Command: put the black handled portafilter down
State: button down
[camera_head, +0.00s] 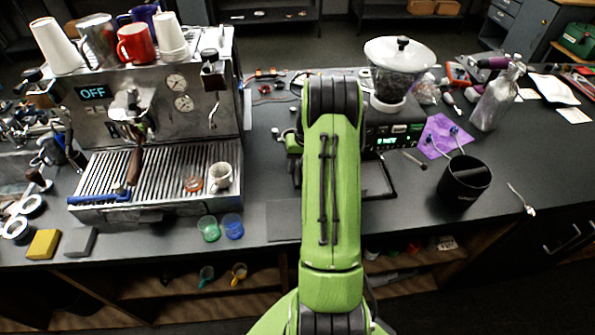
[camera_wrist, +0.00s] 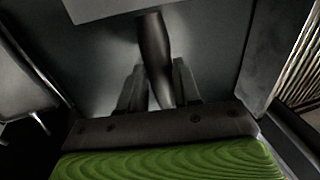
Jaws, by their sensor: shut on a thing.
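In the wrist view, the black portafilter handle (camera_wrist: 153,40) stands between the two fingers of my gripper (camera_wrist: 158,72), which is shut on it. The handle runs up toward a pale flat surface at the top edge; the portafilter's metal head cannot be made out. In the head view my green arm covers the gripper and the held portafilter. Another portafilter with a brown handle (camera_head: 135,165) shows at the espresso machine (camera_head: 150,95) on the left.
The grinder (camera_head: 395,75) stands just right of my arm, with a black knock box (camera_head: 463,182) and purple cloth (camera_head: 440,138) further right. Counter (camera_head: 265,190) between machine and arm is partly clear.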

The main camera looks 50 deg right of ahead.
aim_at(300, 168)
notch_tip(300, 168, down, 3)
jog(key=shift+r, duration=0.1)
jog(key=shift+f+b, duration=0.4)
jog(key=shift+f, duration=0.15)
jog(key=c, duration=0.8)
grip_release()
jog(key=shift+r, duration=0.15)
